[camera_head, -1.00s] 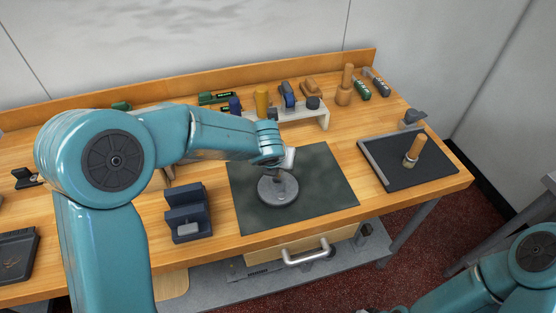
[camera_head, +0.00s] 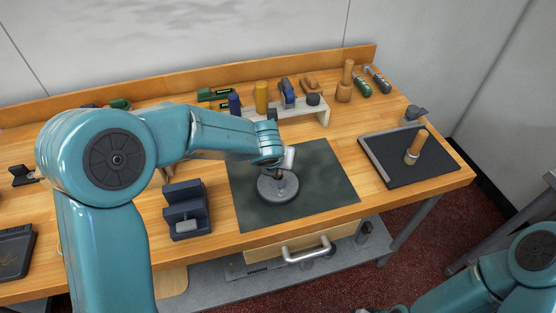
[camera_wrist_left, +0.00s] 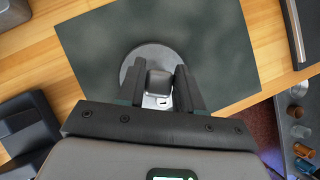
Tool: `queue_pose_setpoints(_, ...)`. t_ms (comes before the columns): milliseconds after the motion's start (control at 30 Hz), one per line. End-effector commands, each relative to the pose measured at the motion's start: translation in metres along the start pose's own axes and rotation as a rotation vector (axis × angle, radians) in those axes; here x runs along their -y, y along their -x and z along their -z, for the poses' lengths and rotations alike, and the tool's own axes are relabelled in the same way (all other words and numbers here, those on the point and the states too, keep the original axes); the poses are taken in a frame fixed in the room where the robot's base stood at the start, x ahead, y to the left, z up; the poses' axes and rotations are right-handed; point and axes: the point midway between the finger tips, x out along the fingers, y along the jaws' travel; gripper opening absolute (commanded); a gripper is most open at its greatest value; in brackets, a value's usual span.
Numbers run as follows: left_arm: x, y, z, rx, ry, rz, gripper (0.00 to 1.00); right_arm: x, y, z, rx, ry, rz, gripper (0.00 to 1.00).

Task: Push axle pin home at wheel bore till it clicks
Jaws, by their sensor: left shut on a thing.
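The wheel (camera_head: 278,187) is a round grey disc lying flat on the dark mat (camera_head: 325,175). It also shows in the left wrist view (camera_wrist_left: 133,66), partly covered by my gripper. My left gripper (camera_head: 284,166) is over the wheel, pointing down. In the left wrist view, my left gripper (camera_wrist_left: 160,70) is shut on a grey, square-ended piece, which I take for the axle pin (camera_wrist_left: 159,83). Its lower end and the wheel bore are hidden, so I cannot tell how deep it sits. My right arm shows at the lower right, but its gripper is out of view.
A dark blue block fixture (camera_head: 187,212) stands left of the mat. A black tray (camera_head: 430,170) with a wooden-handled tool (camera_head: 416,147) lies to the right. A low rack (camera_head: 322,116) and several tools line the back. Bare wood separates the mat and the tray.

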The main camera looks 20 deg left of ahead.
Motion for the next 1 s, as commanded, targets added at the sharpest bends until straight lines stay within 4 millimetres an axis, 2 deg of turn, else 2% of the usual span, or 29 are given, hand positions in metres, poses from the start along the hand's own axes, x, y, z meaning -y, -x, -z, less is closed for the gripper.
queue_pose_setpoints(967,0.0,-0.022,0.014,0.0,0.0,0.0,0.04,-0.007,-0.02,0.0,0.0,0.0,0.0,0.43)
queue_pose_setpoints(1000,0.0,-0.021,0.013,0.0,0.0,0.0,0.45,-0.007,-0.019,0.0,0.0,0.0,0.0,0.43)
